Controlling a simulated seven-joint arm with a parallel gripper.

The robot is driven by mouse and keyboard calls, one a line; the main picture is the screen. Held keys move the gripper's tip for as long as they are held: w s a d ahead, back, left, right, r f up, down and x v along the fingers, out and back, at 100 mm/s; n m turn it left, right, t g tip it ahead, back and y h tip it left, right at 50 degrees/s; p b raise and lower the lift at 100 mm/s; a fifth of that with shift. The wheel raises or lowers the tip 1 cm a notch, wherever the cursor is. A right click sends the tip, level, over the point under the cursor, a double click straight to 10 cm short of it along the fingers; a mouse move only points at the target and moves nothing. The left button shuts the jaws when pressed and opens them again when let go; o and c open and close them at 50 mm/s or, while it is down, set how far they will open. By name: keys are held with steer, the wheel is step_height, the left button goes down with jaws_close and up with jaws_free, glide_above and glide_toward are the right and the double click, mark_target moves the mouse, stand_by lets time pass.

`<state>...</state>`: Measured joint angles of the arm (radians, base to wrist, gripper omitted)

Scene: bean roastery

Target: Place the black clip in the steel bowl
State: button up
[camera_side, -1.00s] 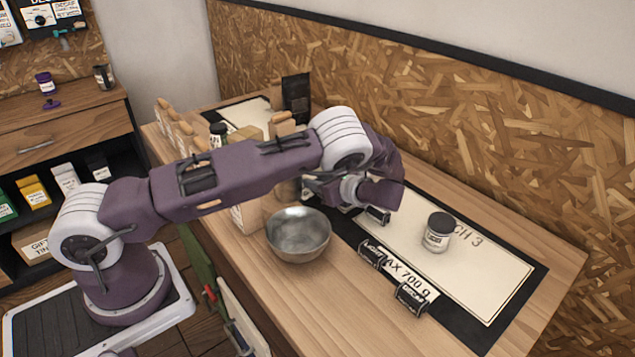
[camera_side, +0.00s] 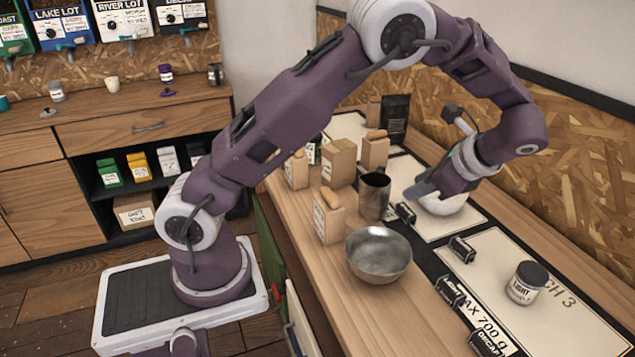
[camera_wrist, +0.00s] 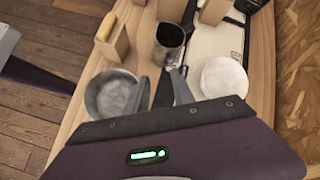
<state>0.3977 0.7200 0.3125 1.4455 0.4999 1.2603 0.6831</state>
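The steel bowl (camera_side: 379,254) stands upright on the wooden counter, and no clip shows inside it. It also appears left of my gripper in the wrist view (camera_wrist: 112,95). Several black clips lie along the counter: one (camera_side: 405,213) just below my gripper, one (camera_side: 462,249) at the mat corner, one (camera_side: 451,290) by the 700 g label, and another (camera_side: 487,343) at the lower edge. My gripper (camera_wrist: 159,80) has its fingers apart, with dark surface visible between them. In the side view my gripper (camera_side: 422,188) is above the counter, behind and right of the bowl.
A dark metal pitcher (camera_side: 374,195) stands behind the bowl. Several paper bags (camera_side: 329,214) stand to its left. A white round object (camera_side: 440,203) is under my wrist, partly hidden. A lidded jar (camera_side: 527,283) stands on the right mat. Counter in front of the bowl is clear.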

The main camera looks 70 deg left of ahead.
steer(key=s+d+r+n+t+h, duration=0.2)
steer(key=s+r+n, duration=0.3)
steer(key=s, duration=0.5)
steer(key=s+d+r+n+t+h, duration=0.3)
steer(key=s+r+n+h, duration=0.2)
steer(key=s, duration=0.6)
step_height(320, 180, up, 3)
steer(key=shift+s+f+h, duration=0.1)
steer(key=shift+s+h, duration=0.2)
steer(key=shift+o, duration=0.2)
steer(key=shift+n+t+h, duration=0.3)
steer(key=shift+n+t, duration=0.5)
steer(key=shift+n, duration=0.1)
steer(key=s, duration=0.1)
steer(key=s+d, duration=0.1)
steer(key=s+f, duration=0.1)
steer(key=shift+s+d, duration=0.25)
steer(key=shift+s, duration=0.15)
steer(key=shift+s+d+f, duration=0.15)
steer(key=shift+s, duration=0.15)
